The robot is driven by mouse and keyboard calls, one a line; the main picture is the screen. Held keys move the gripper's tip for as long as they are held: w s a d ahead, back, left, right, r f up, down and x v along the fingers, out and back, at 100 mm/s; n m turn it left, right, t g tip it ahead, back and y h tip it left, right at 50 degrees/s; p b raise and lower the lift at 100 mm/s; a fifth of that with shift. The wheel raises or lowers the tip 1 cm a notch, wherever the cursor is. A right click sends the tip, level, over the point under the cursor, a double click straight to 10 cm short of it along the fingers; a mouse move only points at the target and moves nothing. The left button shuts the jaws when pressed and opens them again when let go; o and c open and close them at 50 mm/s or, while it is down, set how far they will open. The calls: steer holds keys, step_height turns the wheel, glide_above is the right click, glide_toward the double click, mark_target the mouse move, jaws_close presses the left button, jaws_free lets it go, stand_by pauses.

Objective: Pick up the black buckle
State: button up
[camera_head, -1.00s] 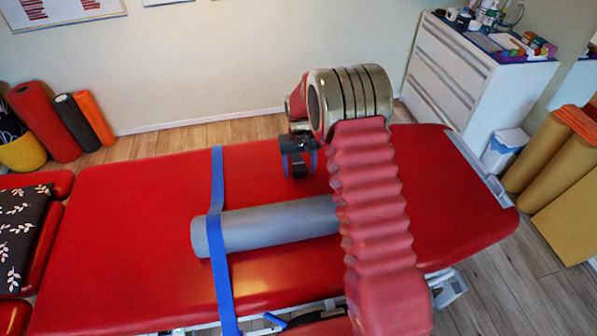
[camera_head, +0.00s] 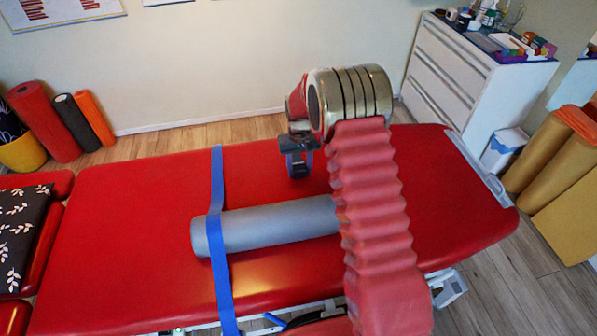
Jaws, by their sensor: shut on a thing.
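The black buckle (camera_head: 299,173) is a small dark piece on the red treatment table (camera_head: 130,225), beyond the grey roller. My gripper (camera_head: 299,162) points down at it and is shut on it. The jaws hide part of the buckle, and I cannot tell whether it still touches the table.
A grey roller (camera_head: 275,228) lies across the table, with a blue strap (camera_head: 217,190) running over its left end. My arm hides the roller's right end. A white drawer cabinet (camera_head: 455,75) stands behind right. The table's left half is mostly clear.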

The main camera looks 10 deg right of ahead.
mark_target(299, 166)
steer(key=shift+c, duration=0.8)
step_height(299, 166, up, 10)
steer(key=shift+r, duration=0.1)
stand_by(0.4)
steer(key=s+r, duration=0.5)
steer(key=s, duration=0.5)
steer(key=shift+s+r, duration=0.15)
steer(key=shift+r, duration=0.05)
steer(key=shift+a, duration=0.2)
